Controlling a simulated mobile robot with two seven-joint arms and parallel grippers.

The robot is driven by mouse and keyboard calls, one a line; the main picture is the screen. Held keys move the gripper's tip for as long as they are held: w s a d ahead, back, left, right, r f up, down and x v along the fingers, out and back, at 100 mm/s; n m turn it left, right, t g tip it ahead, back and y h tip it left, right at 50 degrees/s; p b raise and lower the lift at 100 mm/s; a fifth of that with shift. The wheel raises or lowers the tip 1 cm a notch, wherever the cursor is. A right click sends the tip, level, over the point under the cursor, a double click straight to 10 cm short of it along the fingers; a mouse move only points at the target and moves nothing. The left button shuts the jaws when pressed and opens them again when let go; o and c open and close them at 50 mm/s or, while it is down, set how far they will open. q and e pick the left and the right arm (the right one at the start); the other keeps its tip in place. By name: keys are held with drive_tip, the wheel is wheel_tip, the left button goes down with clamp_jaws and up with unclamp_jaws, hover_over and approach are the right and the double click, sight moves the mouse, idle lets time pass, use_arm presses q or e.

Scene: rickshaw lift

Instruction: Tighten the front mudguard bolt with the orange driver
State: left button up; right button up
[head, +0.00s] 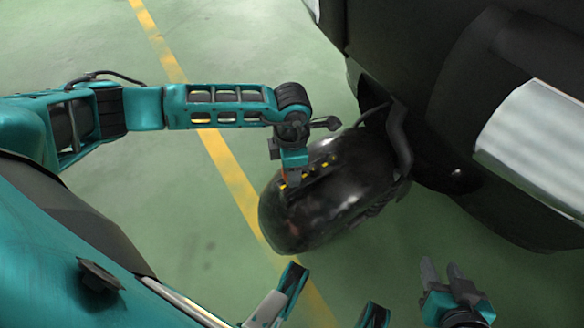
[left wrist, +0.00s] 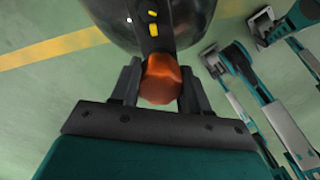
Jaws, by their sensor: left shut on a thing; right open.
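The front mudguard (head: 318,205) is a glossy black rounded shell below the dark vehicle body. My left gripper (head: 287,182) is over its upper left side. In the left wrist view the left gripper (left wrist: 160,88) is shut on the orange driver (left wrist: 161,80), with its rounded orange handle between the fingers. The black mudguard (left wrist: 190,22) lies just beyond the driver, with small yellow marks (left wrist: 153,29) on it. The driver's tip and the bolt cannot be made out. My right gripper (head: 442,270) is open and empty at the lower right, apart from the mudguard.
The dark vehicle body (head: 425,50) fills the upper right, with a pale silvery panel (head: 535,145) on its side. A curved dark bracket (head: 399,140) stands by the mudguard. The green floor (head: 180,210) with a yellow line (head: 232,178) is clear to the left.

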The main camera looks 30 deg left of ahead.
use_arm(q)
drive_tip(key=shift+m, duration=0.4)
drive_tip(key=shift+r+p, duration=2.85)
drive_tip(key=shift+r, duration=0.7)
use_arm(e)
wheel_tip(320, 180, up, 6)
drive_tip(key=shift+f, duration=0.25)
use_arm(q)
wheel_tip(320, 180, up, 32)
drive_tip(key=m+p, duration=1.3)
drive_tip(key=m, duration=1.1)
drive_tip(key=shift+w+d+m, duration=0.3)
drive_tip(key=shift+w+d, duration=0.05)
use_arm(e)
wheel_tip(320, 180, up, 9)
drive_tip(key=s+d, duration=0.1)
drive_tip(key=d, duration=0.2)
drive_tip(key=shift+s+r+h, duration=0.15)
drive_tip(key=shift+s+h, duration=0.05)
drive_tip(key=shift+h, duration=0.2)
